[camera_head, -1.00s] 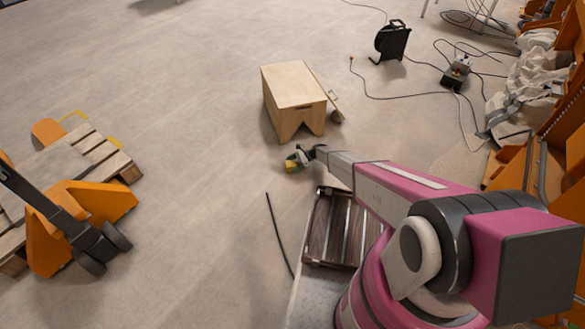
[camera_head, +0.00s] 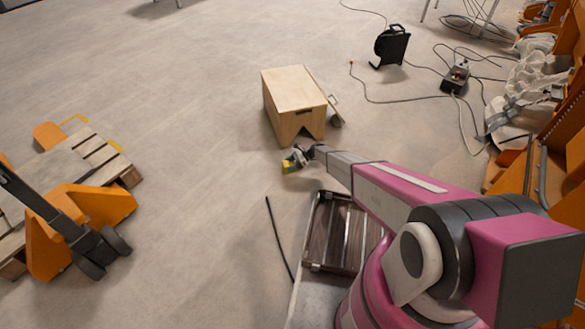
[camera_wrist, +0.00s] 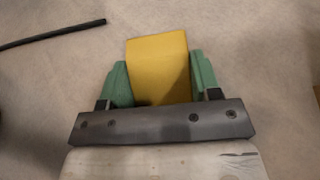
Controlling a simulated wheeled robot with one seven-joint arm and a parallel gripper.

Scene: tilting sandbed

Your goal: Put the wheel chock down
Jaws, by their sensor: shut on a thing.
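The yellow wheel chock (camera_wrist: 158,66) is between the two green fingers of my gripper (camera_wrist: 160,80) in the wrist view. My gripper is shut on it, one finger against each side. In the head view the chock (camera_head: 287,166) shows small at the end of my outstretched arm, in front of the wooden box. My gripper (camera_head: 294,160) is partly hidden there by its own wrist. The floor lies behind the chock in the wrist view; I cannot tell whether the chock touches it.
A wooden box (camera_head: 292,95) stands just beyond my gripper. A black rod or cable (camera_head: 278,238) lies on the floor nearer me. A pallet (camera_head: 95,155) and an orange pallet jack (camera_head: 90,210) are at left. A cable reel (camera_head: 391,45) is at back right. Floor between is clear.

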